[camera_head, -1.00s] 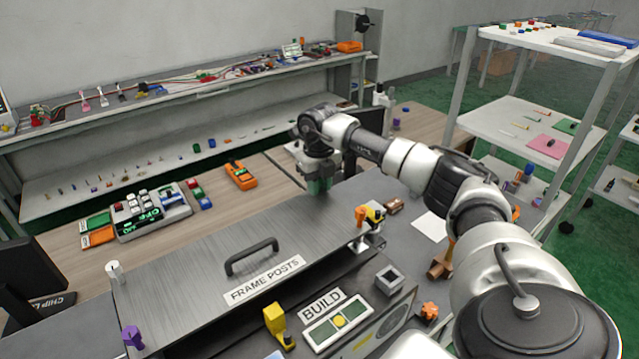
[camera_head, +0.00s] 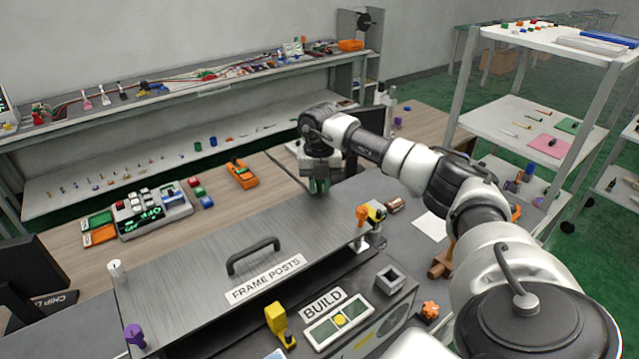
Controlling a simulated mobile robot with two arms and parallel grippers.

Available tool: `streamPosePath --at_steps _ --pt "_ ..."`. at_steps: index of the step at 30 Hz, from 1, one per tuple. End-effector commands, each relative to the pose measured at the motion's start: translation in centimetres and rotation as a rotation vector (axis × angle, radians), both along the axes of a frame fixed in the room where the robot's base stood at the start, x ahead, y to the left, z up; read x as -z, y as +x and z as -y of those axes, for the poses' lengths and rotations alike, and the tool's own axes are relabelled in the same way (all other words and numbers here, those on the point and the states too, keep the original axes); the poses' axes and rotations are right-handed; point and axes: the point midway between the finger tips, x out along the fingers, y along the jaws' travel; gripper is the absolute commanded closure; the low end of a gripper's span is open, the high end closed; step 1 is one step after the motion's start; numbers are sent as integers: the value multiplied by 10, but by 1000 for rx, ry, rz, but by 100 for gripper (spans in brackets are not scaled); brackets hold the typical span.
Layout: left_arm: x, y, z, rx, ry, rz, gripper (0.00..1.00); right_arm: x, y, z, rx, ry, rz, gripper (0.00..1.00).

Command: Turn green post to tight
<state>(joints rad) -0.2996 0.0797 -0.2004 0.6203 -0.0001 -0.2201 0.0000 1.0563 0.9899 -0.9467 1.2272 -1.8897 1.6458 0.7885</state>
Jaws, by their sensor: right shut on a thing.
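The green post (camera_head: 318,186) stands at the far right corner of the grey metal FRAME POSTS plate (camera_head: 200,265). Only a little green shows between the fingers. My right gripper (camera_head: 319,188) points straight down over it and is shut on it. The gripper hides most of the post, so its turn angle and any tight mark cannot be seen. My left gripper is not in view.
A white post (camera_head: 116,271), a purple post (camera_head: 134,336) and an orange post (camera_head: 362,215) stand at the plate's other corners. A black handle (camera_head: 252,257) rises from the plate. A BUILD panel (camera_head: 338,321) and a yellow lever (camera_head: 278,322) are in front.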

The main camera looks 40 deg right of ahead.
Motion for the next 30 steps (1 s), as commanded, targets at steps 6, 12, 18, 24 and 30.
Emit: streamPosePath --at_steps 6,12,18,24,30 --pt "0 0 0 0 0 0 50 -4 2 2 4 -1 10 100" --pt "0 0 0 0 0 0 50 -2 1 1 2 -1 7 50" --pt "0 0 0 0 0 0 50 -1 1 1 1 0 4 50" --pt "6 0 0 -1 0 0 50 -13 1 1 0 0 7 50" --pt "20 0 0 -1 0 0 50 -52 2 1 0 0 10 50"
